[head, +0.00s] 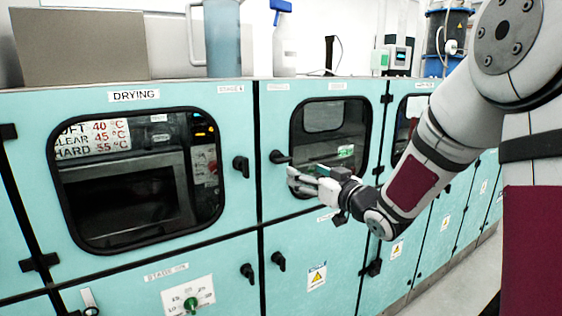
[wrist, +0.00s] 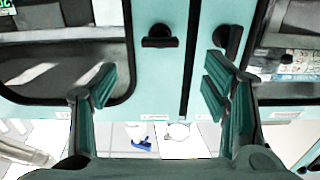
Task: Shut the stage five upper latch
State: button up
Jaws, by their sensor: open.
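My gripper (head: 297,181) is open and empty in front of the upper windowed door (head: 273,112) right of the drying door. Between its spread fingers (wrist: 160,88) the wrist view shows no held object. That door's black latch (head: 279,157) has its handle lying sideways, and it also shows in the wrist view (wrist: 160,38), apart from the fingers. The drying door's latch (head: 240,166) hangs roughly upright; in the wrist view (wrist: 227,38) it is partly behind a finger. Stage labels (head: 231,88) are too small to read surely.
The drying door (head: 140,222) has a large window. Lower latches (head: 247,272) and (head: 278,260) sit on the doors below. A spray bottle (head: 284,45) and blue cylinder (head: 222,40) stand on top. Black hinges (head: 386,98) protrude at the right.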

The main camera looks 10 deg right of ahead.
aim_at(285, 162)
jog(key=x, duration=1.2)
jog(key=shift+w, duration=0.1)
jog(key=c, duration=1.2)
